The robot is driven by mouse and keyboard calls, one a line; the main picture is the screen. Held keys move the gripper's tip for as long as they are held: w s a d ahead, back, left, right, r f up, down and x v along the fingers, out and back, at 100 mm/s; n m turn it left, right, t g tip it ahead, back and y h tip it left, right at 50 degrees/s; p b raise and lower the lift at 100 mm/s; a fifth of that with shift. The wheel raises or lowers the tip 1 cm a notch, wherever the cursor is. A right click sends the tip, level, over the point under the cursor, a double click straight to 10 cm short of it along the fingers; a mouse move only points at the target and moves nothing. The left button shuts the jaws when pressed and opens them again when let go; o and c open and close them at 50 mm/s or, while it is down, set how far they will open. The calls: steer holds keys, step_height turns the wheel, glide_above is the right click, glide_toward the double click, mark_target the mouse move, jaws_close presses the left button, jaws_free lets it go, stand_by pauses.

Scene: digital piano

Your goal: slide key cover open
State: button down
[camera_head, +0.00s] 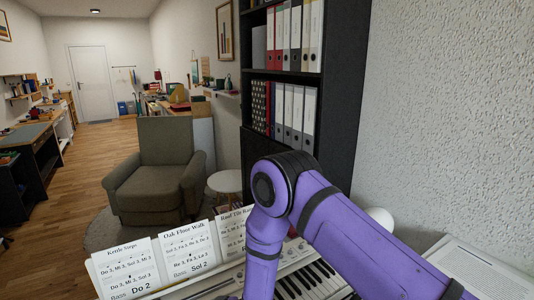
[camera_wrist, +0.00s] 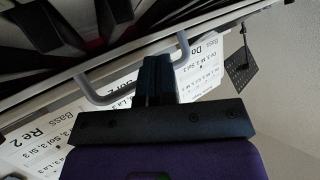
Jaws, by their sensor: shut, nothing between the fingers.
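The digital piano (camera_head: 215,283) is at the bottom of the head view, with part of its white and black keys (camera_head: 312,280) bare beside my purple arm. My arm hides much of the keyboard, and the key cover cannot be made out clearly there. In the wrist view a grey U-shaped handle (camera_wrist: 96,96) stands off a long pale edge (camera_wrist: 40,93). My gripper (camera_wrist: 155,62) is shut and empty, its dark fingers overlapping the handle's middle. Whether they touch it or pass through its loop cannot be told. My gripper is out of sight in the head view.
Song sheets (camera_head: 188,247) stand along the piano; they also show in the wrist view (camera_wrist: 100,72). A dark perforated plate (camera_wrist: 241,68) hangs nearby. Behind the piano are an armchair (camera_head: 158,165), a round stool (camera_head: 225,182) and a black bookshelf (camera_head: 345,90). A textured wall (camera_head: 450,120) bounds the right side.

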steer(key=shift+w+a, duration=0.1)
stand_by(0.3)
steer(key=shift+s+d, duration=0.55)
steer(key=shift+s, duration=0.3)
steer(key=shift+s+d, duration=0.45)
steer(key=shift+s, duration=0.25)
steer(key=shift+s+d, duration=0.4)
steer(key=shift+s, duration=0.35)
steer(key=shift+s+d, duration=0.45)
steer(key=shift+s, duration=0.25)
steer(key=shift+w+r, duration=0.1)
